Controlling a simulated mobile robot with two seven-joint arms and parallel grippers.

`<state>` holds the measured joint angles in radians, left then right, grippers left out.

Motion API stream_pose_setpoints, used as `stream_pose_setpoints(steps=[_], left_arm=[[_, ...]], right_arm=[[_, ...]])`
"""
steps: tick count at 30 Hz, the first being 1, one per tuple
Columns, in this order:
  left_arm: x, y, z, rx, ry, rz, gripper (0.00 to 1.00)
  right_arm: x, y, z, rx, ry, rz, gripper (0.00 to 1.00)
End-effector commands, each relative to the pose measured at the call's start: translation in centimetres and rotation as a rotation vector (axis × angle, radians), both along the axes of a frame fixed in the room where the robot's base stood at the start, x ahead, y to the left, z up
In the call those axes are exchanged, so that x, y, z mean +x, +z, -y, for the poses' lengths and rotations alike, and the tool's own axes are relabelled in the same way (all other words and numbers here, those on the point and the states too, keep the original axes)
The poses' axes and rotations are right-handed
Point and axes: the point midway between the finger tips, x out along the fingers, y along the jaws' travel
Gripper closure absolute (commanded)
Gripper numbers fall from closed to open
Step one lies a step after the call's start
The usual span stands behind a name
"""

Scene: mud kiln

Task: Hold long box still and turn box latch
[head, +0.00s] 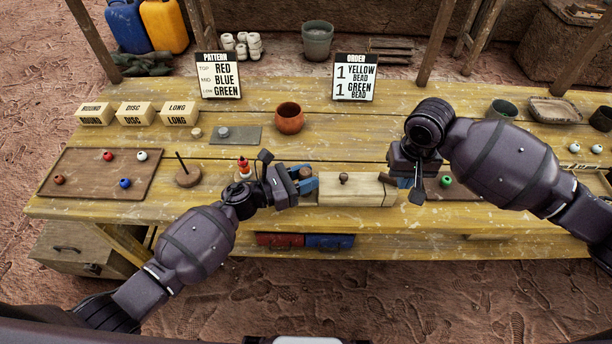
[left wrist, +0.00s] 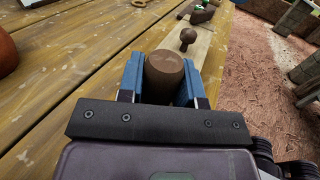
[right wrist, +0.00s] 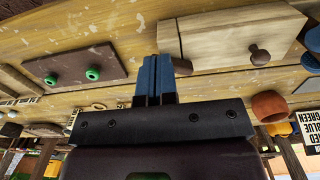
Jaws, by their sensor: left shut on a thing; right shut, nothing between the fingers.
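The long pale wooden box (head: 352,190) lies on the table between my grippers, with a round knob (head: 343,178) on top. My left gripper (head: 306,183) is at its left end. In the left wrist view its blue fingers (left wrist: 165,80) are shut on a brown rounded handle (left wrist: 164,72), in line with the box (left wrist: 205,42). My right gripper (head: 398,181) is at the right end, shut and empty. In the right wrist view its fingertips (right wrist: 158,62) are beside a small brown piece (right wrist: 182,66), perhaps the latch, at the box end; contact is unclear.
A red-and-white stacked piece (head: 244,168) stands left of my left gripper. An orange-brown pot (head: 289,118) stands behind the box. A bead board (head: 98,174) lies at left. Green beads (right wrist: 92,74) lie on a dark board near my right gripper. The table's front edge is close.

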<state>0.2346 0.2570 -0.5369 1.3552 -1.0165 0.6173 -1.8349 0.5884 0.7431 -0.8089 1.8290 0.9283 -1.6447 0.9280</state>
Motion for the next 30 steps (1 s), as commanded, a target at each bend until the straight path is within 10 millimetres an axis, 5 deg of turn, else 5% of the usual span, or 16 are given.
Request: stream_pose_setpoints(steps=[30], left_arm=[[0.0, 0.0, 0.0, 0.000, 0.000, 0.000, 0.94]], right_arm=[[0.0, 4.7, 0.0, 0.001, 0.001, 0.002, 1.00]])
